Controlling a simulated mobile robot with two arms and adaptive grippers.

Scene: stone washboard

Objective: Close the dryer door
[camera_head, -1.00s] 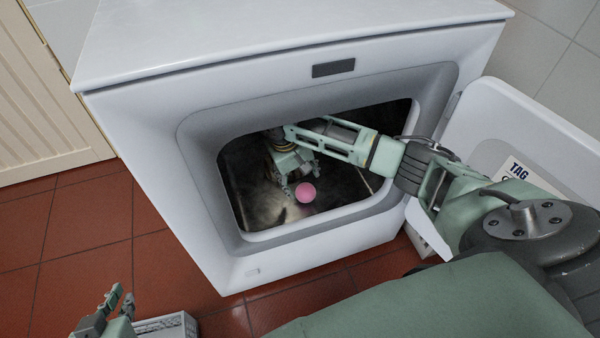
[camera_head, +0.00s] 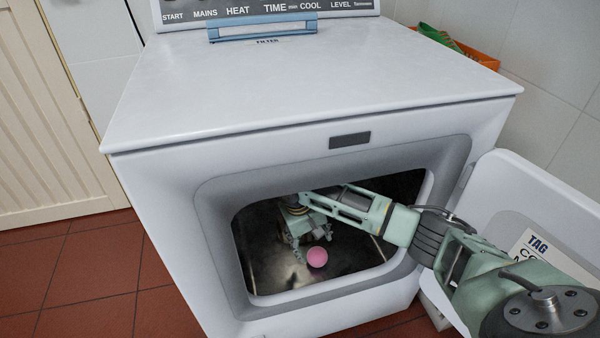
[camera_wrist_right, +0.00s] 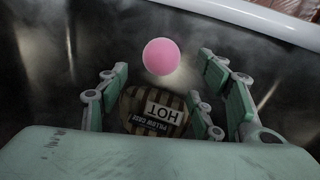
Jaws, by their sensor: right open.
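The white dryer (camera_head: 300,100) stands ahead with its drum opening showing. Its door (camera_head: 535,205) is swung open to the right, with a tag label on its inner face. My right arm reaches through the opening, and my right gripper (camera_head: 308,255) is inside the drum, open and empty. A pink ball (camera_head: 317,257) is by its fingertips in the head view; in the right wrist view the ball (camera_wrist_right: 162,56) shows beyond the fingers. A striped pillow-like item labelled HOT (camera_wrist_right: 155,110) lies between the fingers in the wrist view; whether they touch it I cannot tell. My left gripper is out of view.
A blue-framed filter (camera_head: 262,27) is on the dryer's top at the back. An orange tray (camera_head: 470,50) with something green stands behind the right corner. Red tiled floor (camera_head: 80,270) is clear at the left, before a cream slatted door (camera_head: 45,130).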

